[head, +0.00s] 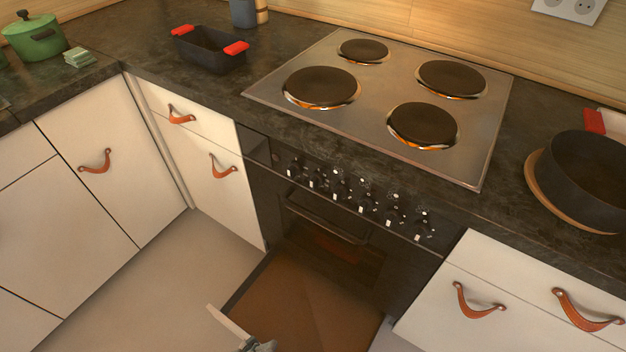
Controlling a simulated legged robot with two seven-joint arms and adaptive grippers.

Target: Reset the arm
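Part of a grey gripper, which I take to be my left (258,346), shows at the bottom edge. It is next to the pale front panel (228,326) of a pulled-out drawer. Most of this gripper is cut off, so I cannot tell whether it is open or shut, or whether it touches the panel. My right gripper is not in view. The low drawer (295,305) under the oven stands open, with a brown, empty-looking inside.
The black oven (330,235) has a bar handle and several knobs below the hob (395,95). White cabinets with leather pulls flank it. A black pan (590,180), a red-handled dish (208,50) and a green pot (35,38) stand on the counter. Floor (190,265) is clear at left.

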